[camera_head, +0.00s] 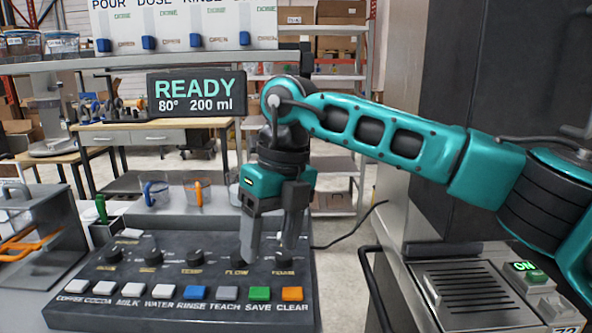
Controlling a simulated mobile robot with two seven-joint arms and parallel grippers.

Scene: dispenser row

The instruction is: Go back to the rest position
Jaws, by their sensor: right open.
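My right gripper (269,248) comes in from the right on a teal arm. It points down over the right part of the dark control panel (120,283). Its two fingers are apart with nothing seen between them. The fingertips are in front of or close to the knobs marked FLOW (237,257) and another at the far right (283,257); I cannot tell whether they touch. A row of coloured buttons runs along the panel's front, including blue RINSE (194,292), green SAVE (260,293) and orange CLEAR (292,294). My left gripper is not in view.
A display (197,94) reads READY, 80°, 200 ml. Two clear cups with blue (154,191) and orange (197,193) handles stand behind the panel. A machine with a green ON switch (525,267) is at right, beneath my arm.

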